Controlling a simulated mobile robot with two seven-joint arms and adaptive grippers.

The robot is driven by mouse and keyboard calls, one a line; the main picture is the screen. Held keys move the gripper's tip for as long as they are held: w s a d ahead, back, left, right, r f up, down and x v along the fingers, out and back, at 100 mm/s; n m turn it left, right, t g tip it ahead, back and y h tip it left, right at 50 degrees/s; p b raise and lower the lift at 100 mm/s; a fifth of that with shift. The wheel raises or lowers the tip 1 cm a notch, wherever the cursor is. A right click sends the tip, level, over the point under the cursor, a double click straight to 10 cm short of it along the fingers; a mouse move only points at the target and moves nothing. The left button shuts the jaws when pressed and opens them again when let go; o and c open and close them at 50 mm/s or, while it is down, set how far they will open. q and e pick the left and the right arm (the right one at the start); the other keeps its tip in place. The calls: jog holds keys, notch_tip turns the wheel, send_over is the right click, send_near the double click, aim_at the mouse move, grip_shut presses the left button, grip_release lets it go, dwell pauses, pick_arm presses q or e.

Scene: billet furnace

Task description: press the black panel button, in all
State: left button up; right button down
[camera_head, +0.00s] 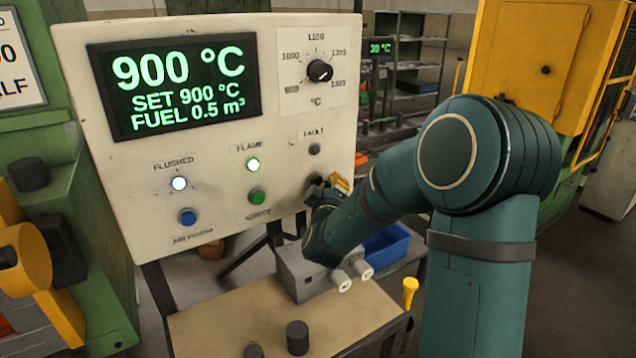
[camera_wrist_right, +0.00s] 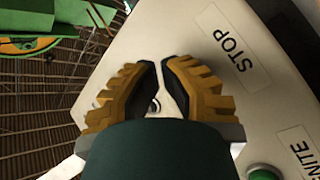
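The white control panel (camera_head: 130,180) stands in front of me with a lit display (camera_head: 175,85) reading 900 °C. My right gripper (camera_head: 331,187) is at the panel's lower right, below the FAULT lamp (camera_head: 314,149). A dark part at its tips (camera_head: 314,180) looks like the black button, mostly hidden by the gripper. In the right wrist view my right gripper (camera_wrist_right: 159,66) has its yellow-padded fingers drawn together, with a thin gap, beside the STOP label (camera_wrist_right: 232,50). A small round part (camera_wrist_right: 155,106) shows between the fingers. I cannot tell whether they touch the button. My left gripper is not in view.
A green button (camera_head: 257,196) and a blue button (camera_head: 187,217) are on the panel left of the gripper. A black dial (camera_head: 320,71) is above. A bench (camera_head: 245,310) below holds a grey box (camera_head: 296,272) and dark cylinders. A blue bin (camera_head: 385,245) stands behind my forearm.

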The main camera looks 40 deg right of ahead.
jog(key=shift+w, duration=0.2)
jog(key=shift+w, duration=0.25)
jog(key=shift+w+d, duration=0.1)
jog(key=shift+w, duration=0.25)
dwell(0.7)
jog(key=shift+s, duration=0.1)
dwell(0.3)
jog(key=shift+s, duration=0.7)
jog(key=shift+s+a, duration=0.2)
jog(key=shift+s, duration=1.05)
jog(key=shift+s+a, duration=0.2)
jog(key=shift+s, duration=1.05)
